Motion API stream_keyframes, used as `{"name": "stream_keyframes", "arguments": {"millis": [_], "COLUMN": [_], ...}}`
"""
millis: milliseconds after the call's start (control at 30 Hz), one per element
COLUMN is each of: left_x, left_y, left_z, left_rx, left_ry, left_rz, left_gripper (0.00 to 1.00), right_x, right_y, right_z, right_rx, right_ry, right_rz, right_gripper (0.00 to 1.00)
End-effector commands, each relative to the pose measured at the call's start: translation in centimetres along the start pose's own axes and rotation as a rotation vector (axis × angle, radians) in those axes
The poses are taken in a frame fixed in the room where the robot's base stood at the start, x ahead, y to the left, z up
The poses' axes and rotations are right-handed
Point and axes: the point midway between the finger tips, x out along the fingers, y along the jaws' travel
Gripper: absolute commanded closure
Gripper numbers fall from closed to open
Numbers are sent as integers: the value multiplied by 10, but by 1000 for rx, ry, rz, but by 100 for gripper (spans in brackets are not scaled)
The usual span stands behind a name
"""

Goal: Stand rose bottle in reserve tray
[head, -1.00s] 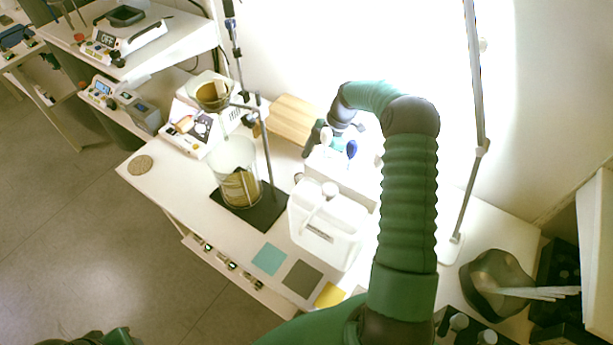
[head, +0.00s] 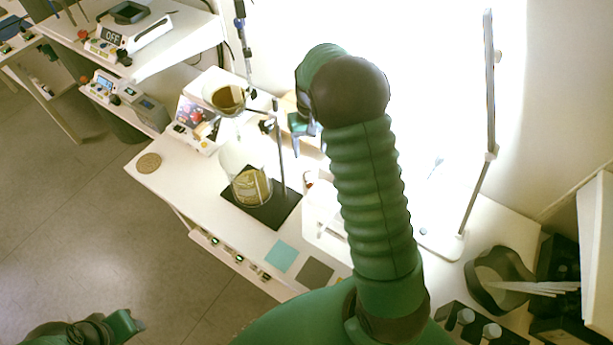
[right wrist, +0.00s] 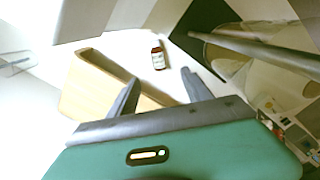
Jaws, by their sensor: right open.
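In the right wrist view, a small amber bottle (right wrist: 158,55) with a white label is on the white bench, just beyond my right fingertips. I cannot read its label or tell whether it is the rose bottle. A light wooden tray (right wrist: 75,92) lies to its left; I cannot tell if it is the reserve tray. My right gripper (right wrist: 161,78) is open and empty, with the bottle showing between and beyond the fingers. In the head view, my right gripper (head: 299,128) is partly hidden behind my arm. My left gripper (head: 128,322) is low at the left; its jaws are unclear.
A glass beaker (head: 248,185) stands on a black stand base (head: 270,212), with an upright rod beside my right gripper. A white container (head: 322,225) is partly behind my right arm. A dark bowl (head: 488,290) with white sticks is at the right.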

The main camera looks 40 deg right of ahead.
Motion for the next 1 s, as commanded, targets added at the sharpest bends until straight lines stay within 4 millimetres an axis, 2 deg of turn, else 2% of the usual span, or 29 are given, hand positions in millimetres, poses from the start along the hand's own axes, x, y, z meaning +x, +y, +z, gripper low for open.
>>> {"name": "stream_keyframes", "arguments": {"millis": [67, 167, 400, 500, 667, 900, 1000], "left_x": [0, 1, 3, 3, 3, 0, 0], "left_y": [0, 0, 0, 0, 0, 0, 0], "left_z": [0, 1, 1, 1, 1, 0, 0], "left_rx": [0, 0, 1, 0, 0, 0, 0], "left_ry": [0, 0, 0, 0, 0, 0, 0], "left_rz": [0, 0, 0, 0, 0, 0, 0], "left_gripper": [64, 64, 64, 64, 64, 64, 64], "right_x": [5, 25, 88, 107, 122, 163, 169], "right_y": [0, 0, 0, 0, 0, 2, 2], "right_z": [1, 2, 2, 2, 3, 11, 11], "right_rx": [23, 26, 23, 22, 22, 21, 21], "right_ry": [-1, -5, -5, -3, -2, -3, -2], "right_rz": [3, 3, 3, 3, 3, 3, 2], "right_gripper": [42, 42, 42, 42, 42, 42, 42]}}
